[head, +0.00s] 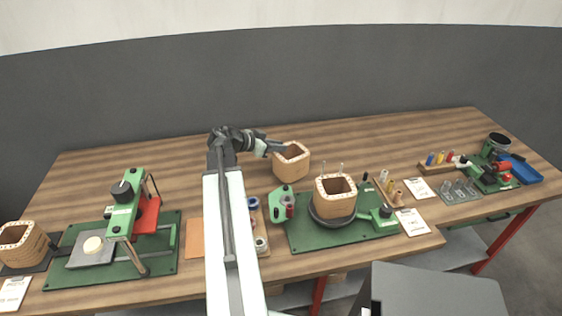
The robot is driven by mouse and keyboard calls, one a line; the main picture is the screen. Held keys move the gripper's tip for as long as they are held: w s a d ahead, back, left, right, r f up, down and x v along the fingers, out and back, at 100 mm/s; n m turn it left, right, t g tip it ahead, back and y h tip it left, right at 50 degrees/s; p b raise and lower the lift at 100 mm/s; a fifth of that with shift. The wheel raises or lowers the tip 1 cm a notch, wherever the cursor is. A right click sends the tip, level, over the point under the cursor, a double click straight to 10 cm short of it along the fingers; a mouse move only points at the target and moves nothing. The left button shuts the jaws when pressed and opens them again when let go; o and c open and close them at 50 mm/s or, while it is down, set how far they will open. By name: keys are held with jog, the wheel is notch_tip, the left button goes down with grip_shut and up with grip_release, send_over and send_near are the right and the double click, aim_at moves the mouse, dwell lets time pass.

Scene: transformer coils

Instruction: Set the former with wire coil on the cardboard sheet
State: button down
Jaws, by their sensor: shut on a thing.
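My gripper (279,148) reaches out over the middle back of the table and is shut on the rim of a hollow tan former (291,165). The former is upright; whether its base touches the wood is too small to tell. Whether it carries wire is also unclear. A flat orange-brown sheet, likely the cardboard sheet (195,240), lies near the front edge, left of my arm and partly hidden by it. A similar former (335,203) sits on the round dark plate of a green winding fixture. Another (20,250) stands at the far left on a dark mat.
A green press (124,205) stands left of the sheet. Spools (260,244) sit right of my arm by a green clamp device (283,204). Small tools, cards and a blue tray (522,170) fill the right. The back left wood is clear.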

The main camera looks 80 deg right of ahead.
jog(key=shift+f+b, duration=1.9)
jog(key=shift+f, duration=0.1)
jog(key=shift+r, duration=0.25)
jog(key=c, duration=1.7)
grip_release()
jog(key=shift+f, duration=0.25)
jog(key=shift+c, duration=0.2)
jog(key=o, duration=0.4)
jog(key=shift+r, duration=0.1)
jog(key=shift+r, duration=0.1)
jog(key=p+v, duration=0.6)
jog(key=v, duration=0.6)
jog(key=shift+a+r, duration=0.1)
